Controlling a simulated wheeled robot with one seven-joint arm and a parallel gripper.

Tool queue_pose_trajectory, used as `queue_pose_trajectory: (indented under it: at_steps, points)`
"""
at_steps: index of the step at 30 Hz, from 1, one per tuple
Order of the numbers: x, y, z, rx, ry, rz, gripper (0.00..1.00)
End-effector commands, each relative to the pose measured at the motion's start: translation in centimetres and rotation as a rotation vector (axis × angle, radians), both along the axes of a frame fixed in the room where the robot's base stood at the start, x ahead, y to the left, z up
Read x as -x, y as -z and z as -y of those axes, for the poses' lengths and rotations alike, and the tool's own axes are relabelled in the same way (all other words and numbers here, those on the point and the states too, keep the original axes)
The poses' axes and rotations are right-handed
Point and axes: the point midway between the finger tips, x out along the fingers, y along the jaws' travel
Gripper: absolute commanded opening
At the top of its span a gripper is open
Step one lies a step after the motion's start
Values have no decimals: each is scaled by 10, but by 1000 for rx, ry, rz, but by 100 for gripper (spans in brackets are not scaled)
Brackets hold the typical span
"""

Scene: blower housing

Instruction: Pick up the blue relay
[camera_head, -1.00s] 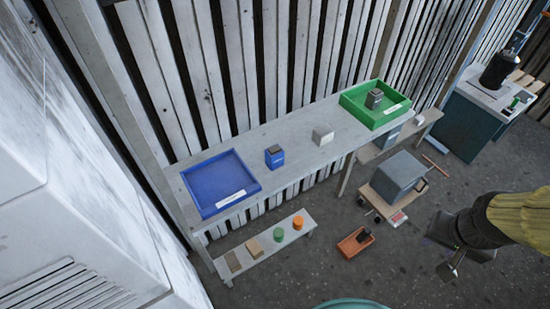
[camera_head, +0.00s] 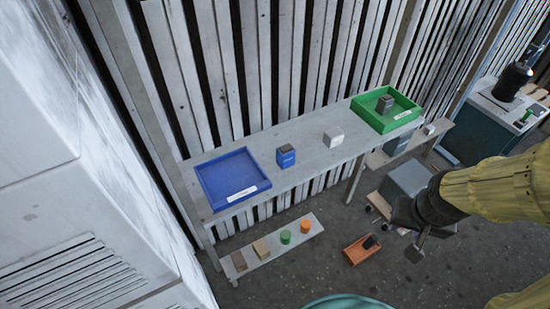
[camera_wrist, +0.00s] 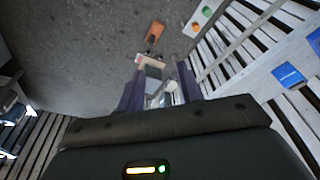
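The blue relay (camera_head: 286,156) is a small blue block with a dark top. It stands upright on the grey bench (camera_head: 305,150), just right of the blue tray (camera_head: 233,178). In the wrist view the relay (camera_wrist: 288,75) appears as a blue block at the right edge. My gripper (camera_head: 416,250) is in front of the bench at the right, well away from the relay. In the wrist view its two fingers (camera_wrist: 158,86) are spread, with the cart and floor seen between them and nothing held.
A white block (camera_head: 333,137) stands right of the relay. A green tray (camera_head: 405,116) holds a grey part (camera_head: 384,103). A low shelf (camera_head: 265,262) carries several small parts. An orange bin (camera_head: 355,250) and a grey box (camera_head: 405,180) on a cart stand below the bench.

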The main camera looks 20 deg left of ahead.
Motion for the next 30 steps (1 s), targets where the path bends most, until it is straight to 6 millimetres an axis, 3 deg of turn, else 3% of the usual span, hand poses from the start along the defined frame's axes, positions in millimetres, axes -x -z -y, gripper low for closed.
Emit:
queue_pose_trajectory:
  at_steps: [6, 12, 14, 23, 30]
  points:
    - [0, 0, 0, 0, 0, 0, 36]
    - [-4, 8, -1, -3, 23, 2, 71]
    - [-9, 17, -3, -10, 46, 5, 71]
    - [-46, 95, -37, -179, 283, 37, 71]
    - [-60, 151, -94, -494, 534, -2, 71]
